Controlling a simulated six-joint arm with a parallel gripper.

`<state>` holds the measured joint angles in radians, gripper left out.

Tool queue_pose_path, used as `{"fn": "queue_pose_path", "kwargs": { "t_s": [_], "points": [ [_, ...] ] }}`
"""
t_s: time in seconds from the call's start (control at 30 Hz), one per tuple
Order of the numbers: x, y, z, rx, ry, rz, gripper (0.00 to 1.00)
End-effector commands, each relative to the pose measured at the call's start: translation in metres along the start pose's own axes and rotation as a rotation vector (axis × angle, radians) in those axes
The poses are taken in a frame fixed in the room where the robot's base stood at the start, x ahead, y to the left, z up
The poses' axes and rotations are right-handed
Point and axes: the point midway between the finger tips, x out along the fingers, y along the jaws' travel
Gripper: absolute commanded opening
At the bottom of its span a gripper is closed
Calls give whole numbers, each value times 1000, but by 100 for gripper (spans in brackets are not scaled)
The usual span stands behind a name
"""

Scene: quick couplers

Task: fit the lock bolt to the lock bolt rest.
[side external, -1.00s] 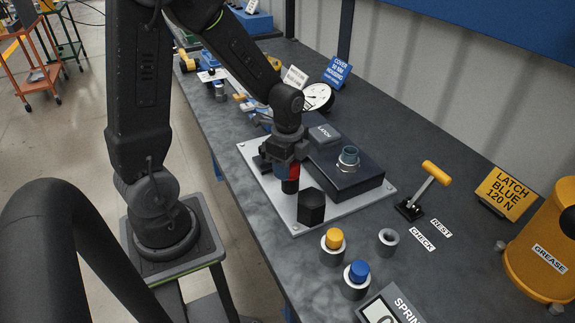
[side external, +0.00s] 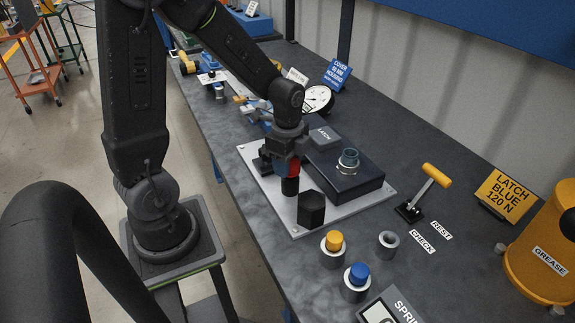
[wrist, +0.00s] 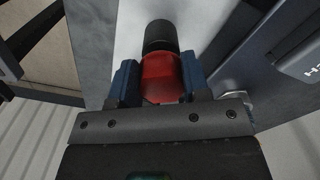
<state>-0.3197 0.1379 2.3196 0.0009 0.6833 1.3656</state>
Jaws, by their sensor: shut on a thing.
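My gripper (side external: 290,166) is shut on a red, rounded part that I take to be the lock bolt (side external: 293,170). In the wrist view the lock bolt (wrist: 160,80) sits between the two blue fingers of my gripper (wrist: 160,84). A black cylinder (wrist: 160,37) shows beyond its red body and also below it in the side view (side external: 290,187). I cannot tell whether this cylinder belongs to the bolt or whether it touches the plate. No lock bolt rest is clearly identifiable; a black hexagonal post (side external: 311,208) stands nearby on the plate.
The light plate (side external: 298,229) carries a dark housing (side external: 345,185) with a round fitting (side external: 348,160). A yellow-handled lever (side external: 430,183) is to the right.

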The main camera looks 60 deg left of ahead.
Motion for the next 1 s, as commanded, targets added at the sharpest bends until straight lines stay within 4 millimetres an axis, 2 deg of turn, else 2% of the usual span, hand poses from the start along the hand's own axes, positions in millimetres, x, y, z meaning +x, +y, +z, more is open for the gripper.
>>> {"fn": "queue_pose_path", "kwargs": {
  "t_s": [1.0],
  "points": [
    [-38, 0, 0, 0, 0, -2, 14]
  ]
}}
